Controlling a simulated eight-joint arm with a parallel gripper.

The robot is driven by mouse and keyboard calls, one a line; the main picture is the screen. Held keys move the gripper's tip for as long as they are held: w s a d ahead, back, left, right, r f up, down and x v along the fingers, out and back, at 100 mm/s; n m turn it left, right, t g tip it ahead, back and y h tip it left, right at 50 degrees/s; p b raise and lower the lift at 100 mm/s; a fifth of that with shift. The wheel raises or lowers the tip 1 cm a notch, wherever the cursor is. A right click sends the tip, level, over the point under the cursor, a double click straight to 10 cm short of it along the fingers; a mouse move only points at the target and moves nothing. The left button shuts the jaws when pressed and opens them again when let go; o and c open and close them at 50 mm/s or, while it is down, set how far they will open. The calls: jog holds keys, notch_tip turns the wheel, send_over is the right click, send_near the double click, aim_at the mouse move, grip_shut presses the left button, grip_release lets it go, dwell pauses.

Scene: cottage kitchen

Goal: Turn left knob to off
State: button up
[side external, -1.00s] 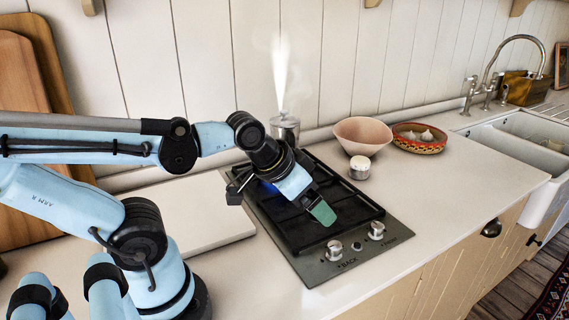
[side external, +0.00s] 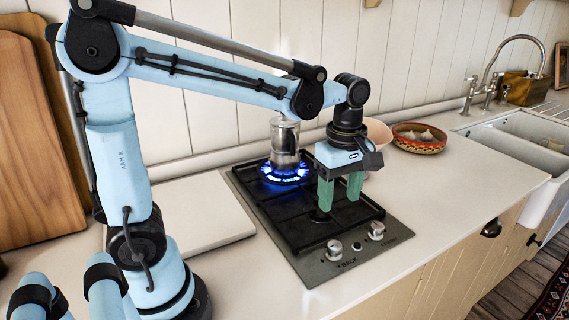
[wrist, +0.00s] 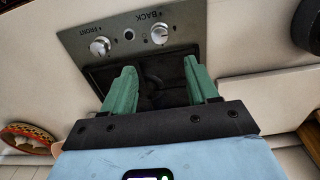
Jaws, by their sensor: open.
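The left knob (side external: 334,249), silver and round, sits on the hob's front panel beside the label BACK. In the wrist view this BACK knob (wrist: 159,33) appears at the top, right of the FRONT knob. The right knob (side external: 377,230) is by the other label; it also shows in the wrist view (wrist: 100,46). My gripper (side external: 340,200) is open and empty, its green fingers pointing down over the front part of the black grate, apart from both knobs. In the wrist view its fingers (wrist: 161,85) are spread.
A blue flame (side external: 285,172) burns on the back burner under a metal pot (side external: 284,140). A pink bowl (side external: 378,133), partly behind my wrist, and a patterned basket (side external: 420,138) stand to the right. The counter before the basket is clear.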

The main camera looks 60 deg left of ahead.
aim_at(334, 244)
notch_tip(334, 244, down, 12)
jog(key=shift+f, duration=0.1)
dwell(0.6)
jog(key=c, duration=1)
jog(key=shift+c, duration=0.2)
